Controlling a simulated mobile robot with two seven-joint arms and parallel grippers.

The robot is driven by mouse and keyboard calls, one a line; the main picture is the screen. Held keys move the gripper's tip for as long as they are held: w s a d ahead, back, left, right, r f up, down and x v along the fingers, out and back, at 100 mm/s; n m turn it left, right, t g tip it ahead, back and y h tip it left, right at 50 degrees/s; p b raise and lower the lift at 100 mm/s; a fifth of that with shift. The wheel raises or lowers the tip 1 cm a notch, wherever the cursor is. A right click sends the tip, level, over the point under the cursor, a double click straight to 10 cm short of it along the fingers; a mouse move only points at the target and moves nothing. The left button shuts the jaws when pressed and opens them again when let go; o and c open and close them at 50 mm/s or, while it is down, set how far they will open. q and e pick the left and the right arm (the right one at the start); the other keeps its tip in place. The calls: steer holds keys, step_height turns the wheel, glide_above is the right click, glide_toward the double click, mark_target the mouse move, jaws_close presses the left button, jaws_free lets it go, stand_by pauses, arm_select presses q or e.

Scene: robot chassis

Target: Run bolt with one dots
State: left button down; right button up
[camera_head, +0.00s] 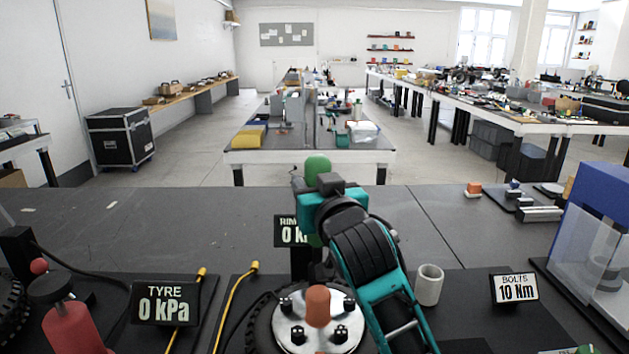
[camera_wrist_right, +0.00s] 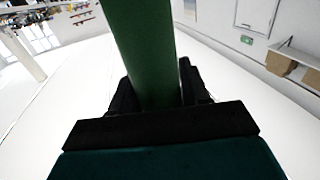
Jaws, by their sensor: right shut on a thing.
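My right gripper (camera_head: 322,187) is raised above the bench, shut on a green rounded bar (camera_head: 316,166). The green bar also shows between the dark fingers in the right wrist view (camera_wrist_right: 147,50). Below and in front of it lies a silver wheel hub (camera_head: 318,318) in a black tyre. Several dark cube-like bolts stand on the hub, such as the left bolt (camera_head: 285,305) and the front right bolt (camera_head: 341,333). They carry small pale dots, too small to count. An orange-brown peg (camera_head: 318,303) stands at the hub's centre. My left gripper is not in view.
Displays read TYRE 0 kPa (camera_head: 165,303) and BOLTS 10 Nm (camera_head: 516,288); a RIM display (camera_head: 287,231) is partly hidden. A white cup (camera_head: 429,285) stands right of my arm. A clear-sided blue box (camera_head: 597,235) is far right. The bench's left middle is clear.

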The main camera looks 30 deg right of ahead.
mark_target(314, 157)
steer(key=shift+r, duration=0.1)
steer(key=shift+f, duration=0.3)
stand_by(0.6)
steer(key=shift+f, duration=0.3)
stand_by(0.5)
step_height(314, 157, up, 6)
steer(key=p, duration=0.5)
steer(key=shift+p, duration=0.4)
